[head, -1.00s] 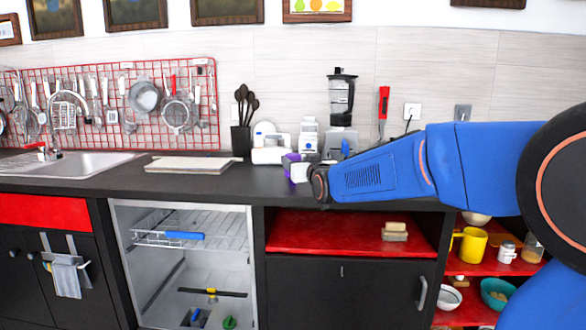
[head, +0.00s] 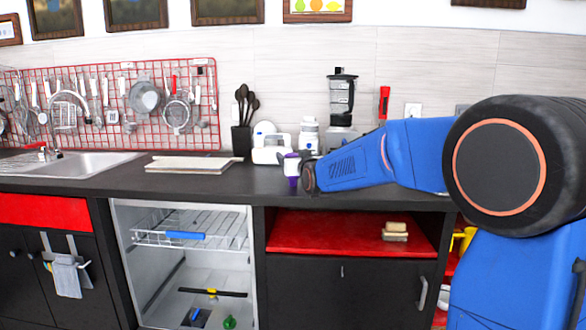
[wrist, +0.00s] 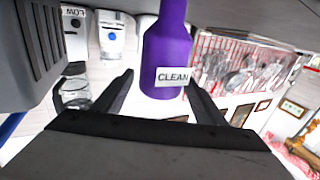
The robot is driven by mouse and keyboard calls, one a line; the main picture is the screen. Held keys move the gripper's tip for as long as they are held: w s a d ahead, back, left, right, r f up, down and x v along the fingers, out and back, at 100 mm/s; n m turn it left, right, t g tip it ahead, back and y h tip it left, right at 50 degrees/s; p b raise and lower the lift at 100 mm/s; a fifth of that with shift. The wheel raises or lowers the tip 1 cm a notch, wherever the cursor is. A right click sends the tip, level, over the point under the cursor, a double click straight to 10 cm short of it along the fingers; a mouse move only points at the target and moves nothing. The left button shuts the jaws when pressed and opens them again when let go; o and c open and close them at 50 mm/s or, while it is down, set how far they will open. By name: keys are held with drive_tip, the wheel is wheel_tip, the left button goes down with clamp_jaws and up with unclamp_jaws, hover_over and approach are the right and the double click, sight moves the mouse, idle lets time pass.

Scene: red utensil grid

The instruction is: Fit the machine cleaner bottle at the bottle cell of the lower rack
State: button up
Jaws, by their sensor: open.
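The purple bottle (wrist: 167,45) with a white CLEAN label is between the fingers of my gripper (wrist: 160,88) in the wrist view. That view shows the room upside down, so the bottle's narrow neck points toward the counter. In the head view the bottle (head: 291,167) is small, at the tip of my gripper (head: 307,176), above the counter's front part. My gripper is open; I cannot tell whether its fingers touch the bottle. A wire rack (head: 210,232) with a blue handle is in the open white cabinet below. I cannot make out a bottle cell.
The black counter (head: 225,187) carries a white board (head: 190,164), a utensil holder (head: 241,140), white containers and a blender (head: 341,98). The cabinet floor has a black bar (head: 212,293) and a green object (head: 229,322). A red shelf (head: 320,232) is to its right.

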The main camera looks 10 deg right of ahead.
drive_tip(key=c, duration=1.3)
drive_tip(key=shift+r, duration=0.1)
